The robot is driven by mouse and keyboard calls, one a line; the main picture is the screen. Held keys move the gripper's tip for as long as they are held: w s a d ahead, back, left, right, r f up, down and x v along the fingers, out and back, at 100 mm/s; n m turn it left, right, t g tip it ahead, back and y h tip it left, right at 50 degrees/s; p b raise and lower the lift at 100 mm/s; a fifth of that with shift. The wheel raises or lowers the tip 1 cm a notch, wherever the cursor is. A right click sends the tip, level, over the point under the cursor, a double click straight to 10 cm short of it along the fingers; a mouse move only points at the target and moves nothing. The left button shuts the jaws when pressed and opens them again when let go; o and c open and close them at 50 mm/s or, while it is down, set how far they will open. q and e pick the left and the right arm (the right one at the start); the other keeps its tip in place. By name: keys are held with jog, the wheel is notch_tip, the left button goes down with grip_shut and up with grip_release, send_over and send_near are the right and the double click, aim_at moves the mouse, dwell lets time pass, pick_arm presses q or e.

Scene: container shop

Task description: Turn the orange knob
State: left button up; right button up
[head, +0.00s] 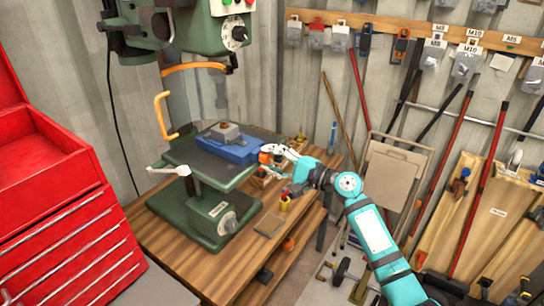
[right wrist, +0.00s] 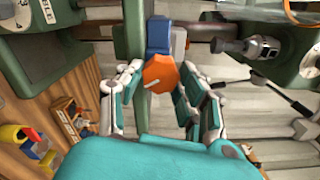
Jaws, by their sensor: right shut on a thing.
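The orange knob (head: 265,157) sits at the right end of the blue vise (head: 228,149) on the drill press table. In the right wrist view the knob (right wrist: 160,73) is an orange faceted disc with a short white mark slanting across its face. The blue vise end (right wrist: 158,36) shows behind it. My right gripper (head: 268,162) reaches in from the right and is shut on the knob. In the right wrist view its two fingers (right wrist: 162,80) lie on the knob's left and right sides. My left gripper is not in view.
The green drill press base (head: 205,222) stands on a wooden bench (head: 165,245). Small yellow and red items (head: 284,202) lie near my right wrist. A red tool cabinet (head: 75,235) is at the left. Boards and long-handled tools lean on the right wall.

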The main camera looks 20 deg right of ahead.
dwell(0.4)
jog(key=o, duration=1.2)
jog(key=shift+c, duration=0.2)
jog(key=v, duration=1.2)
jog(key=shift+d+f, duration=0.1)
jog(key=shift+f, duration=0.05)
